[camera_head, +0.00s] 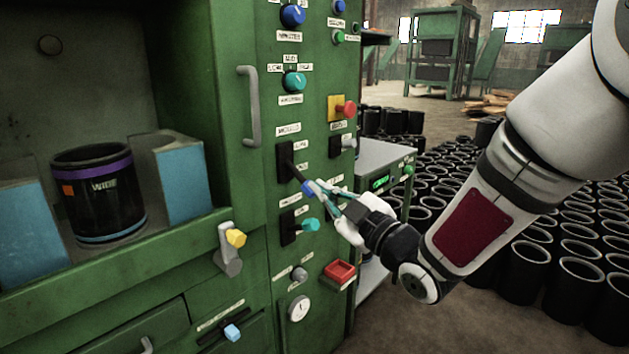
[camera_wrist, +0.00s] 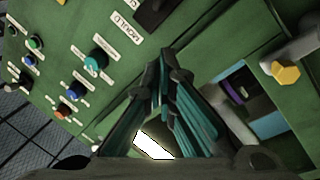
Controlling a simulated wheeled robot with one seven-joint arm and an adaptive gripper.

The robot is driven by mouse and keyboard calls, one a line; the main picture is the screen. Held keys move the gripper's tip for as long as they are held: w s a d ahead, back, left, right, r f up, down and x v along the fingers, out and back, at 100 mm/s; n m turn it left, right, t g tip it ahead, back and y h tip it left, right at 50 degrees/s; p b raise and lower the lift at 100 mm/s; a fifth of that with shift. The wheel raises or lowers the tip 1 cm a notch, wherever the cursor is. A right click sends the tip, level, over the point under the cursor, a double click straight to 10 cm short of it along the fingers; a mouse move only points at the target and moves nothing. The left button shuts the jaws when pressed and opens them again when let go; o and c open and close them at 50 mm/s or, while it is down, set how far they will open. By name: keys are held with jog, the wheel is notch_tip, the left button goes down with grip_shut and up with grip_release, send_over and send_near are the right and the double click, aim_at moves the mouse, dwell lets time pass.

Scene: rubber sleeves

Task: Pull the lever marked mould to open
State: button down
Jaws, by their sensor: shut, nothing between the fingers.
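The lever (camera_head: 298,174) under a small label, too small to read surely in the head view, sticks out of a black slot plate (camera_head: 285,160) on the green panel. It slants down and right to a blue knob (camera_head: 308,187). In the wrist view, an upside-down label (camera_wrist: 126,26) seems to read MOULD, beside a black plate (camera_wrist: 150,12). My gripper (camera_head: 324,192) is shut, its teal fingers at or right beside the blue knob; contact cannot be told. In the wrist view the closed fingers (camera_wrist: 164,68) hide the knob.
A teal-knobbed lever (camera_head: 310,225) sits just below. A red button (camera_head: 348,109) and red box (camera_head: 340,271) are nearby. A yellow-knobbed lever (camera_head: 235,238) and grey handle (camera_head: 250,107) lie left. A black sleeve (camera_head: 100,205) stands in the open bay. Several sleeves (camera_head: 530,265) fill the floor right.

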jog(key=v, duration=0.2)
jog(key=f+v, duration=0.1)
jog(key=v, duration=0.2)
jog(key=shift+a, duration=0.15)
jog(key=shift+w, duration=0.1)
